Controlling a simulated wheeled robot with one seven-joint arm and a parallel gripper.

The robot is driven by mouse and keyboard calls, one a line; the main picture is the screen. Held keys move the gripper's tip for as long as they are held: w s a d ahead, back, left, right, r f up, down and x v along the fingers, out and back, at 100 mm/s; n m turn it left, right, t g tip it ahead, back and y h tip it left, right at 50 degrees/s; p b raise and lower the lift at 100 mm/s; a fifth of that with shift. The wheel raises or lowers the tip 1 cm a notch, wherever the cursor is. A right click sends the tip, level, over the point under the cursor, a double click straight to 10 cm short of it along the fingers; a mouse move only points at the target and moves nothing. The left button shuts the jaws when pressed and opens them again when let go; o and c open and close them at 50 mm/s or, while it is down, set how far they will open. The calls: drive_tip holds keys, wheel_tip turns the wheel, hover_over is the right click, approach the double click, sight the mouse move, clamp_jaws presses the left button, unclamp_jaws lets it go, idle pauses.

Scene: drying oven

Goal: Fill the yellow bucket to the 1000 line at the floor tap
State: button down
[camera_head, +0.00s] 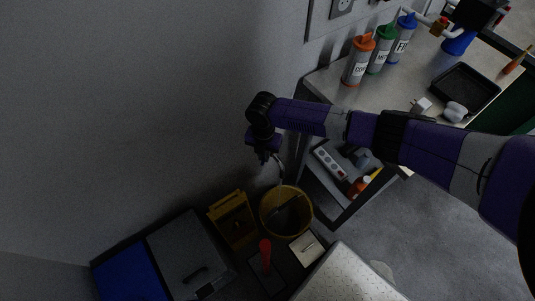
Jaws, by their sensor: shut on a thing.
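The yellow bucket (264,207) stands upright on the floor in the lower middle of the head view, near the wall and beside the counter. A dark diagonal shape shows inside it; I cannot read a water level or the 1000 line. A thin pale curved piece (281,170), apparently the tap's spout, reaches down above the bucket. My gripper (267,156) is above the bucket, slightly to its left, close against the tap. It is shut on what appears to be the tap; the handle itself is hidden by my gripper.
A red-handled item (265,252) and a pale square box (306,248) are in front. The counter (405,95) holds labelled bottles (358,62) and a black tray (465,88).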

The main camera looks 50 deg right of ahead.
drive_tip(key=shift+w+d+m, duration=0.1)
drive_tip(key=shift+w+m, duration=0.05)
drive_tip(key=shift+m, duration=0.15)
drive_tip(key=m, duration=0.1)
drive_tip(key=w+m, duration=0.1)
drive_tip(key=m, duration=0.1)
drive_tip(key=shift+w+a, duration=0.2)
drive_tip(key=shift+w, duration=0.05)
idle(7.2)
